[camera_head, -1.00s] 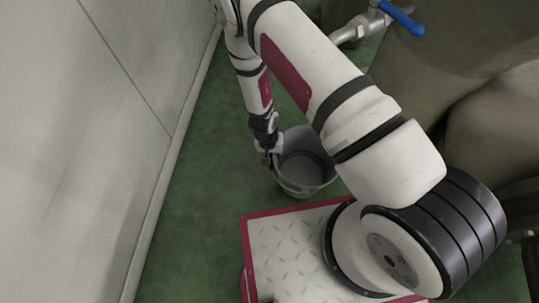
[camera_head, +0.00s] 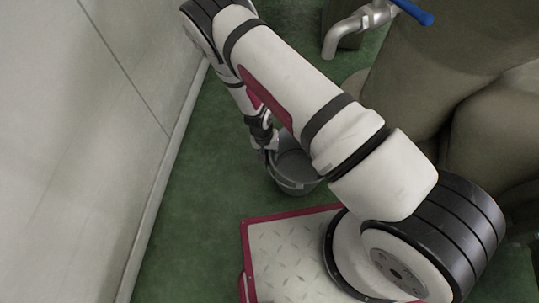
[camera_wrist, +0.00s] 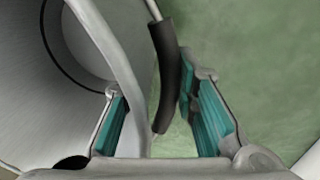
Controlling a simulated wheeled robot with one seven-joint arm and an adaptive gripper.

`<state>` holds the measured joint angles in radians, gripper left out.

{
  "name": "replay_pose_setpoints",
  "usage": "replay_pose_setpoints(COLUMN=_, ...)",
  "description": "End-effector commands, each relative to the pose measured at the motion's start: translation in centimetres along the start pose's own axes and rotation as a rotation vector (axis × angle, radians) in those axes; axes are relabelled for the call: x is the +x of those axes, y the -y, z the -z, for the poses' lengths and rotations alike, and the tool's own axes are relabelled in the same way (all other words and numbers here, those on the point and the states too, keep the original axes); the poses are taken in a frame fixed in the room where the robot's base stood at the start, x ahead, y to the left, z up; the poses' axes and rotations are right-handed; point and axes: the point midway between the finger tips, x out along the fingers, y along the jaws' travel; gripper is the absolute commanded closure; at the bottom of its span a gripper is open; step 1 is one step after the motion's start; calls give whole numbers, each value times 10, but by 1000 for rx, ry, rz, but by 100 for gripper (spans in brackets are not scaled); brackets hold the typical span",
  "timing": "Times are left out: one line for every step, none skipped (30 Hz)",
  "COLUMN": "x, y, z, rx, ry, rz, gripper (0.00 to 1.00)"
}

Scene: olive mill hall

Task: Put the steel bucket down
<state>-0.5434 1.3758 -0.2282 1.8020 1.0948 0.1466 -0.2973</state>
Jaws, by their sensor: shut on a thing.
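The steel bucket (camera_head: 299,184) is a grey open pail just beyond my base, partly hidden behind my arm in the head view. It looks upright and close to the green floor; I cannot tell whether its bottom touches it. My gripper (camera_head: 264,147) is at the bucket's left rim, pointing down. In the wrist view my gripper (camera_wrist: 158,88) has its teal-padded fingers on either side of the bucket's rim and black handle grip, shut on the bucket. The bucket's inside (camera_wrist: 40,110) fills the left of that view.
A pale wall (camera_head: 75,130) runs along the left. Green floor (camera_head: 195,190) is clear between wall and bucket. A large olive-brown vessel (camera_head: 440,80) stands at the right, with a metal pipe (camera_head: 350,27) and blue valve handle (camera_head: 413,11) at the top.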

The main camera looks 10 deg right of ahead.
Motion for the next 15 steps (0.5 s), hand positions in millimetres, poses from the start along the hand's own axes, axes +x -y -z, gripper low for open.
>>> replay_pose_setpoints(x=-1, y=0, z=1, rx=0, ry=-2, rz=0, gripper=100)
replay_pose_setpoints(x=-1, y=0, z=1, rx=0, ry=-2, rz=0, gripper=100)
replay_pose_setpoints(x=-1, y=0, z=1, rx=0, ry=-2, rz=0, gripper=100)
replay_pose_setpoints(x=-1, y=0, z=1, rx=0, ry=-2, rz=0, gripper=100)
replay_pose_setpoints(x=-1, y=0, z=1, rx=0, ry=-2, rz=0, gripper=100)
replay_pose_setpoints(x=0, y=0, z=1, rx=0, ry=-1, rz=0, gripper=100)
replay_pose_setpoints(x=1, y=0, z=1, rx=1, ry=-1, rz=0, gripper=100)
replay_pose_setpoints(x=1, y=0, z=0, rx=1, ry=0, rz=0, gripper=69)
replay_pose_setpoints(x=0, y=0, z=0, rx=1, ry=0, rz=0, gripper=60)
replay_pose_setpoints(x=0, y=0, z=0, rx=1, ry=0, rz=0, gripper=54)
replay_pose_setpoints(x=0, y=0, z=0, rx=1, ry=0, rz=0, gripper=54)
replay_pose_setpoints(x=0, y=0, z=0, rx=1, ry=0, rz=0, gripper=54)
replay_pose_setpoints(x=0, y=0, z=0, rx=1, ry=0, rz=0, gripper=54)
replay_pose_setpoints(x=0, y=0, z=0, rx=1, ry=0, rz=0, gripper=54)
replay_pose_setpoints(x=0, y=0, z=0, rx=1, ry=0, rz=0, gripper=54)
